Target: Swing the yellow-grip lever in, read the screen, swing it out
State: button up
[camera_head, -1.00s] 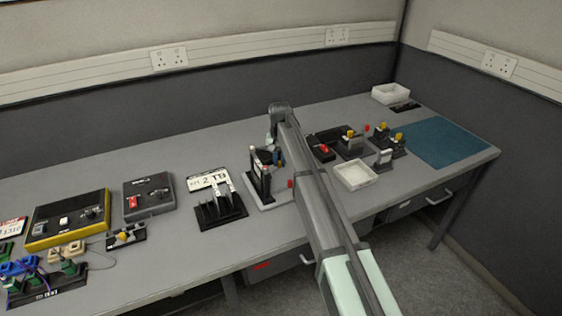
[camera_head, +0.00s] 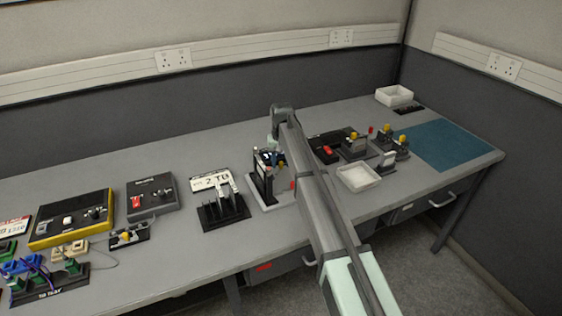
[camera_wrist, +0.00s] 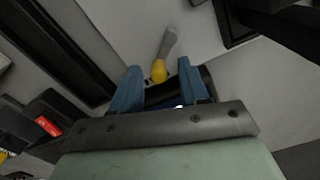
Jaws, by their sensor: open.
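The yellow grip (camera_wrist: 159,71) of a lever shows in the wrist view, on the end of a grey metal arm (camera_wrist: 168,44). My gripper (camera_wrist: 159,66) is open, with one blue finger on each side of the grip; I cannot tell whether either touches it. In the head view my gripper (camera_head: 270,158) is low over the bench beside a black upright stand (camera_head: 262,184) on a light base. My own arm hides part of that stand, and I cannot make out this grip there. No readable screen is visible; a dark bluish patch shows between the fingers.
A black slotted rack (camera_head: 223,211) stands left of the stand. A white tray (camera_head: 358,177) and blocks with yellow knobs (camera_head: 387,128) stand to the right. A red part (camera_wrist: 48,126) lies left in the wrist view. The teal mat (camera_head: 445,143) is clear.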

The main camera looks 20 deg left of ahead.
notch_tip(320, 180, up, 14)
dwell(0.8)
jog(key=shift+f, duration=0.1)
